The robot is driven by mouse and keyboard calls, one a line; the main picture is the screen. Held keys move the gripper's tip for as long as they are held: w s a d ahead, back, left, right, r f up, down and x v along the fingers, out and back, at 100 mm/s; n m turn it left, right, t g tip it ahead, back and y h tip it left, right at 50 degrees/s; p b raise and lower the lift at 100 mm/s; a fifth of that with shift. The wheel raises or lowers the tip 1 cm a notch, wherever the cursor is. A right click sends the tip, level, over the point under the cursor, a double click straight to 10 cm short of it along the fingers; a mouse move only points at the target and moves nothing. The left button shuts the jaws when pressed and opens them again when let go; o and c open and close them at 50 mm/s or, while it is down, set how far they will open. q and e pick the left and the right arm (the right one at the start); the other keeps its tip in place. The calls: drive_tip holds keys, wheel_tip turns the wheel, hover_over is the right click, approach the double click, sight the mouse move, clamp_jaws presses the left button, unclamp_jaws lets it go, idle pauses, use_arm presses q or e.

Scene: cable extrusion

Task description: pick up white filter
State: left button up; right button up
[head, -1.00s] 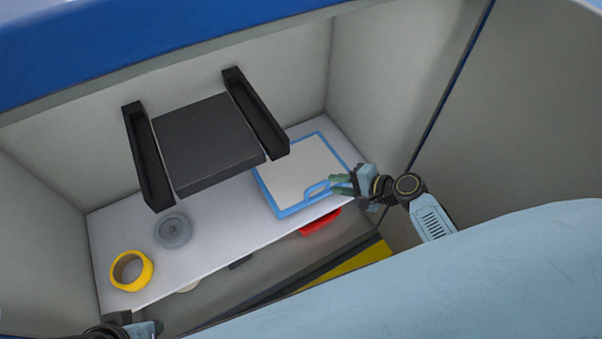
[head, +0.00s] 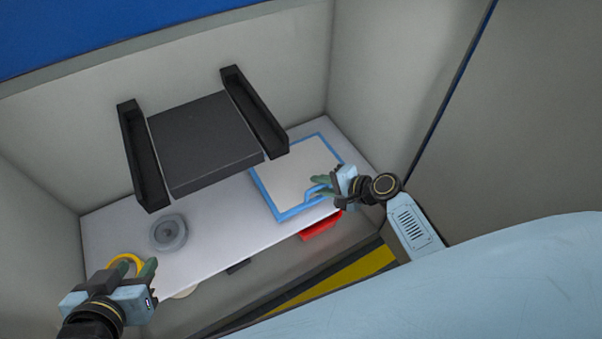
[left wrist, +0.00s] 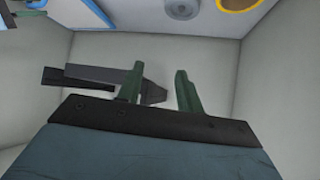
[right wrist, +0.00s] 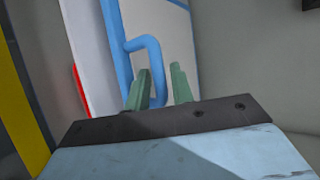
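The white filter (head: 293,172) is a flat white panel with a blue frame and a blue loop handle (head: 313,195) at its near right side. It lies on the light shelf (head: 210,255). My right gripper (head: 321,187) is open at the handle. In the right wrist view, my right gripper's fingers (right wrist: 160,85) stand apart, and one bar of the handle (right wrist: 154,65) shows between them; I cannot tell whether they touch it. My left gripper (head: 137,265) is open and empty, in front of the yellow ring (head: 124,260); its parted fingers show in the left wrist view (left wrist: 158,88).
A grey disc (head: 168,233) lies left of the filter. A dark block (head: 205,145) sits between two black rails (head: 143,155) at the back wall. A red object (head: 320,229) is below the shelf's front edge. Walls enclose both sides.

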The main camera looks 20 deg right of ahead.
clamp_jaws()
idle(0.3)
